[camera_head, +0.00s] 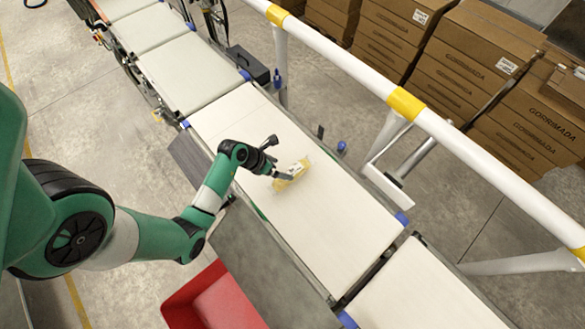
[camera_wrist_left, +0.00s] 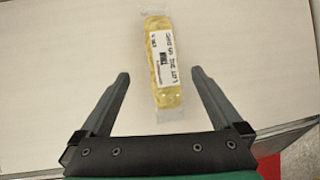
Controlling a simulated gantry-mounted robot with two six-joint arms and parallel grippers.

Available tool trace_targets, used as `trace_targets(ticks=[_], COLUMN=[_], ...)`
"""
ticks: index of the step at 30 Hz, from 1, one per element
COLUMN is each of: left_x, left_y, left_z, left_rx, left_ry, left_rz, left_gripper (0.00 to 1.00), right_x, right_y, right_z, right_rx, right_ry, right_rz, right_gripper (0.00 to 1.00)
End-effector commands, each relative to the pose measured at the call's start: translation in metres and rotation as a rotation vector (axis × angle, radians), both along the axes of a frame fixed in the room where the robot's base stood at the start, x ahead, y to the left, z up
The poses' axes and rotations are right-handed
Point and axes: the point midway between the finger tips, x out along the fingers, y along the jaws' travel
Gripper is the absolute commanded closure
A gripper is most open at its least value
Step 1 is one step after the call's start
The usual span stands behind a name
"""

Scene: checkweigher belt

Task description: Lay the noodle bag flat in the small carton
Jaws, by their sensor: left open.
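The noodle bag (camera_head: 290,176) is a clear bag with yellow contents and a white printed label. It lies on the pale belt (camera_head: 320,215) in the head view. In the left wrist view the noodle bag (camera_wrist_left: 165,62) lies between and ahead of my left fingertips, long side running away from me. My left gripper (camera_head: 278,174) is open around the near end of the bag; I see no finger touching it. In the left wrist view the open left gripper (camera_wrist_left: 160,76) has clear gaps on both sides of the bag. The small carton is not identifiable in these views. My right gripper is not in view.
A red bin (camera_head: 215,300) stands on the floor at the near side of the belt. A white and yellow rail (camera_head: 440,125) runs along the far side. Stacked brown cartons (camera_head: 460,70) stand beyond it. The belt around the bag is clear.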

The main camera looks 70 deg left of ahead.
Motion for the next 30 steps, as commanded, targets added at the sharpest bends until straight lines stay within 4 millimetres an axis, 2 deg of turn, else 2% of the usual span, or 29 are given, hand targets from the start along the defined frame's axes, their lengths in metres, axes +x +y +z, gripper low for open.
trace_targets(ticks=[1, 3, 10, 18, 26, 30], left_x=[0.005, 0.011, 0.016, 0.039, 0.042, 0.042], left_y=[0.000, 0.000, 0.000, 0.000, 0.000, 0.000], left_z=[-0.012, -0.018, -0.025, -0.062, -0.063, -0.063], left_rx=[-0.001, -0.001, 0.000, 0.000, 0.001, 0.000], left_ry=[0.001, -0.001, -0.001, 0.000, -0.002, -0.001], left_rz=[-0.003, -0.003, -0.001, -0.001, 0.001, 0.000], left_gripper=[0.00, 0.00, 0.00, 0.00, 0.00, 0.22], right_x=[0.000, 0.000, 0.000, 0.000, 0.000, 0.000], right_y=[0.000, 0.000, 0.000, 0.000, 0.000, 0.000], right_z=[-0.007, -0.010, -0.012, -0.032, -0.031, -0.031], right_rx=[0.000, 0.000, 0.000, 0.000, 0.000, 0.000], right_ry=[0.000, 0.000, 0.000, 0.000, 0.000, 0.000], right_rz=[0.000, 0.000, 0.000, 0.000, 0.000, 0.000], right_gripper=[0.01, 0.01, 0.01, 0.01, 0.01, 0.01])
